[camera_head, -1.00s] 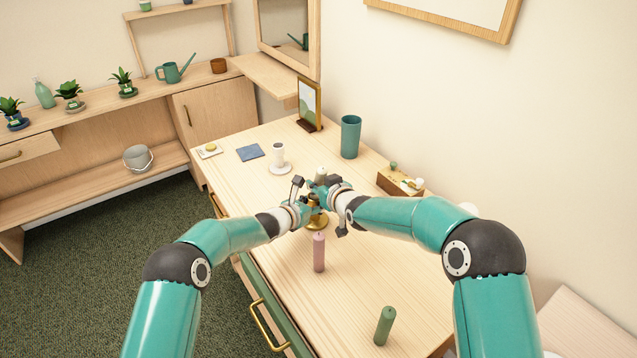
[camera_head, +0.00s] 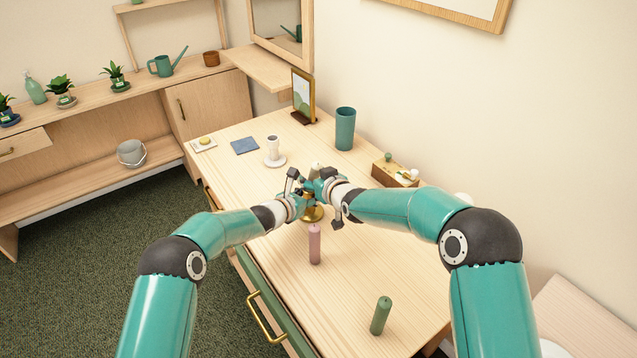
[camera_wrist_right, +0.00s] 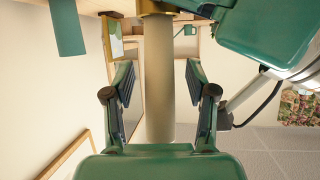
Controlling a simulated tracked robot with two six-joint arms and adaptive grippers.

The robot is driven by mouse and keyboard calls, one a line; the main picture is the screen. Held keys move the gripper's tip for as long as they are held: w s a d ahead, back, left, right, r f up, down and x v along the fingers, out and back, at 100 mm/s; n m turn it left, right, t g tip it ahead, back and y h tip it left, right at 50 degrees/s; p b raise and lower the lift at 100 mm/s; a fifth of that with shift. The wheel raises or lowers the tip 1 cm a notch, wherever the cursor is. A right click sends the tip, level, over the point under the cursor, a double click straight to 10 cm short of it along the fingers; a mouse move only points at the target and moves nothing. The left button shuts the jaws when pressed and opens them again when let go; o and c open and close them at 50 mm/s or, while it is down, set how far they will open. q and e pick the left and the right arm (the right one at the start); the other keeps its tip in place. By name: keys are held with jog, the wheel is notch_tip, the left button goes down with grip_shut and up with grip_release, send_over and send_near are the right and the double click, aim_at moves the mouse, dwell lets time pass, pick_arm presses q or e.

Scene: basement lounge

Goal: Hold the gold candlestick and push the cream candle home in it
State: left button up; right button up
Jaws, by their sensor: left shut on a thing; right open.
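The gold candlestick (camera_head: 313,214) stands on the wooden table, its round base showing below the grippers. My left gripper (camera_head: 302,190) is shut on it. The cream candle (camera_head: 315,166) shows only its tip above the grippers in the head view. In the right wrist view, the candle (camera_wrist_right: 159,80) runs lengthwise between the two open fingers of my right gripper (camera_wrist_right: 159,88), with gaps on both sides. The candle's one end meets a gold part of the candlestick (camera_wrist_right: 153,8) at the top edge. How deep it sits is hidden.
A pink candle (camera_head: 315,245) stands just in front of the candlestick, and a green candle (camera_head: 381,315) nearer. Behind are a white candle holder (camera_head: 274,152), a teal cup (camera_head: 345,128) and a picture frame (camera_head: 303,95). A wooden box (camera_head: 394,173) is by the wall.

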jog(key=s+d, duration=0.4)
jog(key=s, duration=0.4)
jog(key=shift+a, duration=0.1)
